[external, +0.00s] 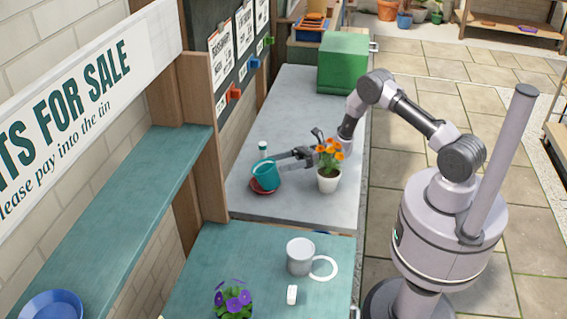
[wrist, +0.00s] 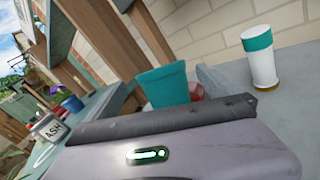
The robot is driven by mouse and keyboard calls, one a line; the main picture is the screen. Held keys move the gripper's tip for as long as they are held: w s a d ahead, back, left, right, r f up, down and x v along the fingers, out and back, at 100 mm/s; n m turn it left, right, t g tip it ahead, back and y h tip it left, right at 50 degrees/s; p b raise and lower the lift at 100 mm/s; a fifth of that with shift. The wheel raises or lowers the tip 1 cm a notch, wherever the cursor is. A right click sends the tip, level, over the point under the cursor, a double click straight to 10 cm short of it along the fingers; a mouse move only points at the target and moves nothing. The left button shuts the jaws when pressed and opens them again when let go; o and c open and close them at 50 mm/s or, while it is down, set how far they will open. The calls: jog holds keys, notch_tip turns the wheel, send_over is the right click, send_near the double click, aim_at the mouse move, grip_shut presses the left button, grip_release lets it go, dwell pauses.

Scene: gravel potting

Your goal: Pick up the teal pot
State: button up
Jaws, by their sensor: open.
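The teal pot (external: 265,174) stands at or on a red saucer (external: 262,187) on the grey bench in the external view; whether it rests fully on the saucer is unclear. The pot (wrist: 163,84) also shows in the wrist view beyond my gripper, with part of the red saucer (wrist: 194,90) behind it. My gripper (external: 284,158) is open. It reaches leftward over the bench, with its fingertips close to the right side of the pot's rim. I cannot tell whether they touch it. The fingers are not clear in the wrist view, where my wrist body fills the lower part.
A white bottle with a teal cap (wrist: 261,60) stands just behind the pot. A white pot of orange flowers (external: 328,180) stands close to my gripper on the right. A green box (external: 343,62) is at the far bench end. A mug (external: 300,257) stands on the nearer teal table.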

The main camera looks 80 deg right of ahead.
jog(key=b+x, duration=0.2)
jog(key=x, duration=0.4)
jog(key=shift+w+a+f, duration=0.15)
jog(key=shift+w+a, duration=0.05)
jog(key=shift+w, duration=0.1)
jog(key=c, duration=1.5)
notch_tip(320, 180, up, 10)
jog(key=p, duration=0.4)
jog(key=s+a+r+m+t+h, duration=0.1)
jog(key=s+a+r, duration=0.15)
jog(key=s, duration=0.55)
jog(key=s+a+r+h, duration=0.1)
jog(key=s+r, duration=0.2)
jog(key=s, duration=0.5)
jog(key=s+a+f, duration=0.2)
jog(key=a+f, duration=0.3)
jog(key=f, duration=0.3)
notch_tip(320, 180, up, 7)
jog(key=n+g+y, duration=0.1)
jog(key=y, duration=0.1)
send_over(263, 168)
jog(key=a, duration=0.3)
jog(key=f, duration=0.2)
jog(key=s+f, duration=0.1)
jog(key=f, duration=0.1)
jog(key=shift+a+f, duration=0.1)
jog(key=shift+f, duration=0.15)
